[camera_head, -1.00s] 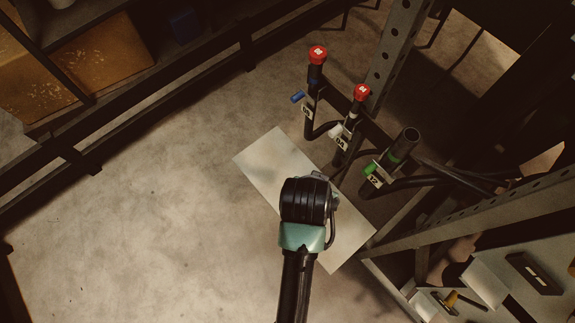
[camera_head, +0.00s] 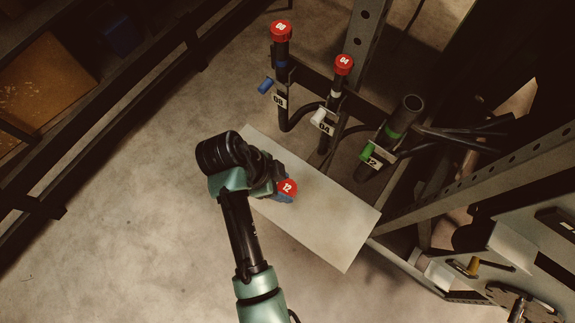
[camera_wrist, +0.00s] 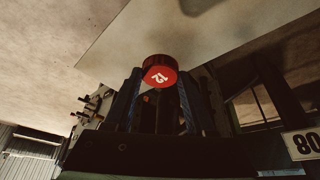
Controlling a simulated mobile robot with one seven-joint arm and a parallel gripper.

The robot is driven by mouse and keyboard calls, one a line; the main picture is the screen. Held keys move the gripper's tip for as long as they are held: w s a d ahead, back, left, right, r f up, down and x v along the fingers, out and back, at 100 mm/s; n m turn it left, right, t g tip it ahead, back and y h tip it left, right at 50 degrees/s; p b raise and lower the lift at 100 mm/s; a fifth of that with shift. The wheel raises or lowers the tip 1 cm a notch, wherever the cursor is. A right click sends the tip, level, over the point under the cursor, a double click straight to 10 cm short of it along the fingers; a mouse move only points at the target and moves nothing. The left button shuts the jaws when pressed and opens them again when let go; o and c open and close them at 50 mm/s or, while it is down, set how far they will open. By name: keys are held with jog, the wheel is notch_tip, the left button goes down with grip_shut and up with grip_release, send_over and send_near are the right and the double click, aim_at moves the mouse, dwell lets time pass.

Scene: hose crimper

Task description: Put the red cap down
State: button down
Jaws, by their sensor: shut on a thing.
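A red cap (camera_head: 287,187) marked 12 is held in my gripper (camera_head: 282,194), over the pale flat panel (camera_head: 335,222) in the head view. In the wrist view the red cap (camera_wrist: 160,71) sits between the fingertips of my gripper (camera_wrist: 160,88), with the panel (camera_wrist: 200,35) behind it. The gripper is shut on the cap. I cannot tell whether the cap touches the panel or is above it. The hose marked 12 (camera_head: 398,125) has a green band and an open, uncapped top.
Hose 08 (camera_head: 282,55) and hose 04 (camera_head: 338,85) stand upright with red caps on top. A grey perforated post (camera_head: 357,50) rises behind them. A bench with tools (camera_head: 470,267) lies at lower right. The floor at left is clear.

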notch_tip(320, 180, down, 8)
jog(key=shift+f, duration=0.1)
dwell(0.4)
jog(key=shift+c, duration=1.2)
grip_release()
jog(key=shift+f, duration=0.1)
jog(key=v, duration=1.2)
